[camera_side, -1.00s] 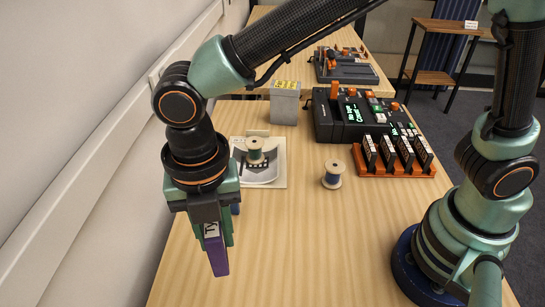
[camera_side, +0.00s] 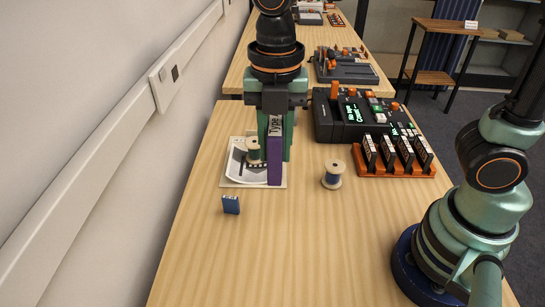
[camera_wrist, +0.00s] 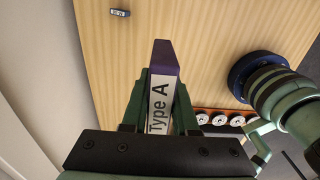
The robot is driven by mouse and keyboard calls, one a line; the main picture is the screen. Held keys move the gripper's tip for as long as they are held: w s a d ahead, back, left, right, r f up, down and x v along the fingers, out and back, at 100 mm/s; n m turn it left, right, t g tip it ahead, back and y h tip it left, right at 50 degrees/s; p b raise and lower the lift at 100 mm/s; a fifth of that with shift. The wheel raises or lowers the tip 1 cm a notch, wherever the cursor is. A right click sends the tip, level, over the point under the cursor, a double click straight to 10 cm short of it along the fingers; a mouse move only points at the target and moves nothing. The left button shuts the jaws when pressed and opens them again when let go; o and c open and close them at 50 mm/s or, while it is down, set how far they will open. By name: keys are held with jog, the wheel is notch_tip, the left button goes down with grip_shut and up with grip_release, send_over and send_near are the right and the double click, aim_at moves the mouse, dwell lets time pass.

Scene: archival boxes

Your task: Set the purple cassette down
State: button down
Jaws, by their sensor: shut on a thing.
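The purple cassette (camera_side: 275,168) hangs upright in my gripper (camera_side: 276,150), with a white label reading "Type" in the side view. In the wrist view the cassette (camera_wrist: 164,56) sits between the two green fingers of my gripper (camera_wrist: 158,108), and its label reads "Type A". The gripper is shut on it.
A small blue block (camera_side: 231,204) stands on the table to the front left. An orange rack (camera_side: 393,173) holds several cassettes beside a black console (camera_side: 340,132). The front table (camera_side: 270,255) is clear.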

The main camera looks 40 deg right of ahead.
notch_tip(320, 180, down, 19)
jog(key=shift+f, duration=0.2)
dwell(0.3)
jog(key=shift+f, duration=0.15)
jog(key=c, duration=0.7)
grip_release()
notch_tip(320, 180, up, 12)
jog(key=shift+w+d+r+m+t, duration=0.1)
jog(key=shift+d+r+m+t, duration=0.85)
jog(key=shift+d+r+m, duration=2.5)
jog(key=shift+s+d+r+m+t, duration=0.2)
jog(key=shift+d+m+t, duration=0.7)
jog(key=shift+d+m, duration=3.05)
jog(key=shift+w+d+r+m+t, duration=0.2)
jog(key=shift+d+r+m+t, duration=1.3)
jog(key=shift+m, duration=4.6)
